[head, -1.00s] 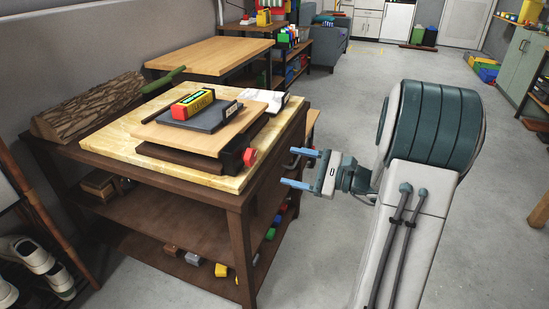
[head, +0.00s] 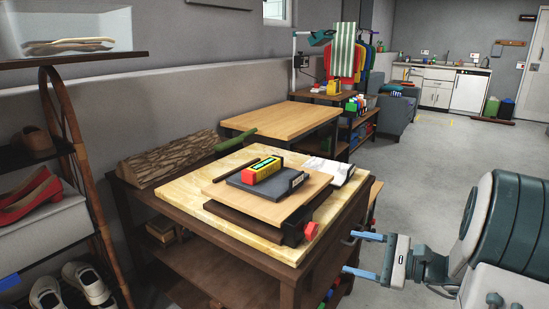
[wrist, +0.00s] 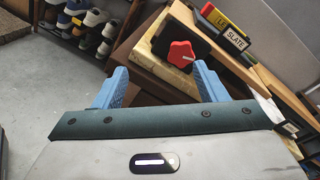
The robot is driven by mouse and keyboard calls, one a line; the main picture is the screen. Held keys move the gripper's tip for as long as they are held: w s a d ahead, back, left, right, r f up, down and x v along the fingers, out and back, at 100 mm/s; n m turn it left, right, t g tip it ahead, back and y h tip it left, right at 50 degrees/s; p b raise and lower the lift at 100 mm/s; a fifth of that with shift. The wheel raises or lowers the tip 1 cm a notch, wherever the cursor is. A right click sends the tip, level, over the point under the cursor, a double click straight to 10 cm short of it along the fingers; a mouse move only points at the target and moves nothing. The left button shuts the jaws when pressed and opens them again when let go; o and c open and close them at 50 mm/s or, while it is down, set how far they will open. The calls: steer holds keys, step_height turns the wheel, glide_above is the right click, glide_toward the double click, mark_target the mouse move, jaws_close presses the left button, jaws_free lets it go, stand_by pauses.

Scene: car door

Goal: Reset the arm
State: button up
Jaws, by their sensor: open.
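My gripper (head: 363,255) is open and empty, to the right of the wooden workbench (head: 284,292) in the head view. Its two blue fingers point left toward the bench's right edge. In the wrist view the spread fingers of my gripper (wrist: 158,86) have nothing between them. My arm (head: 480,240) reaches in from the right side of the head view, folded at a large dark green joint.
On the bench stand a stack of boards (head: 225,196) with a red knob (head: 311,230), a yellow-red block (head: 263,170) and a log (head: 170,160). A shoe rack (head: 50,215) stands at left. Another table (head: 285,120) is behind. Open floor (head: 425,160) lies to the right.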

steer(key=s+a+r+n+g+h+p, duration=0.6)
steer(key=s+a+r+n+g+p, duration=0.3)
steer(key=s+a+r+p, duration=0.3)
steer(key=s+d+r+n+t+h+p, duration=0.1)
steer(key=s+d+r+n+h+p, duration=0.1)
steer(key=r+n+h+p, duration=0.2)
steer(key=s+d+r+n+t+h+p, duration=0.1)
steer(key=s+d+r+n+h+p, duration=0.1)
steer(key=r+p, duration=0.6)
steer(key=shift+s+r+n+t+h+p, duration=0.2)
steer(key=shift+s+n+t+h+p, duration=0.2)
steer(key=shift+s+n+h, duration=0.5)
steer(key=shift+w, duration=0.2)
stand_by(1.1)
